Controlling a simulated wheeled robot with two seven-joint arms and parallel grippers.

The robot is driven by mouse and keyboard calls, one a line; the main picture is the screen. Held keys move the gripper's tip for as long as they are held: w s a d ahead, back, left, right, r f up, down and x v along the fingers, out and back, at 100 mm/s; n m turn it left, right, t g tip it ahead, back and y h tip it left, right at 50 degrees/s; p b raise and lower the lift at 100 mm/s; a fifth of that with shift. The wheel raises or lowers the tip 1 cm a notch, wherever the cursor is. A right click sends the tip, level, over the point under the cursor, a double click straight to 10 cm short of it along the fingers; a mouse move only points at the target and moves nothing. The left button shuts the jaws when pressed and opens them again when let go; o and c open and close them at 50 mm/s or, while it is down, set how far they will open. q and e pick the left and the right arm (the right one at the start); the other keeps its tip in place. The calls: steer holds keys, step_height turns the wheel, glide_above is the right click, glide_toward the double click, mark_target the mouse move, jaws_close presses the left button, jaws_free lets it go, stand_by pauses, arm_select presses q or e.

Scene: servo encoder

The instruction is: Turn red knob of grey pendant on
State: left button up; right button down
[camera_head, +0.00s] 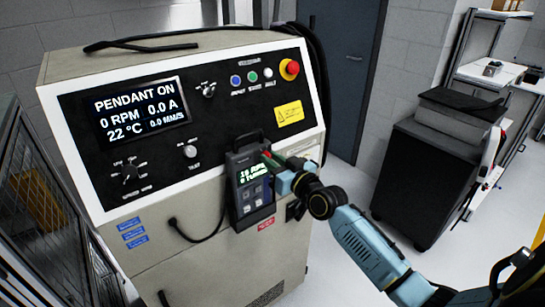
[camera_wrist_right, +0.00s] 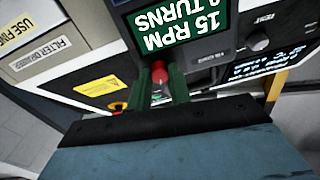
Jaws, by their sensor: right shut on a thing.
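The grey pendant (camera_head: 238,205) hangs upright on the front of the cabinet. The red knob (camera_wrist_right: 159,70) is at the pendant's edge, between the two green fingers of my right gripper (camera_wrist_right: 160,86). The fingers are shut on the knob. In the head view my right gripper (camera_head: 275,163) reaches the pendant's right side from the right, and the knob is mostly hidden there. The cabinet display (camera_head: 140,108) reads PENDANT ON, 0 RPM, 0.0 A. My left gripper is out of view.
The cabinet panel has a red emergency button (camera_head: 289,69), small coloured buttons, a yellow label (camera_head: 289,113) and a test knob (camera_head: 191,151). A black cable loops left of the pendant. A dark cart (camera_head: 425,180) stands at right. A wire-mesh fence is at left.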

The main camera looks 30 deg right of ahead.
steer(key=shift+m+p, duration=0.3)
steer(key=shift+m, duration=1)
steer(key=c, duration=1.3)
jaws_free()
steer(key=shift+s, duration=0.1)
steer(key=s, duration=0.4)
steer(key=s+d, duration=0.1)
steer(key=s, duration=0.3)
steer(key=s+b, duration=0.1)
steer(key=s, duration=0.4)
steer(key=shift+s+d+f, duration=0.1)
steer(key=shift+d+f, duration=0.1)
steer(key=shift+f, duration=0.1)
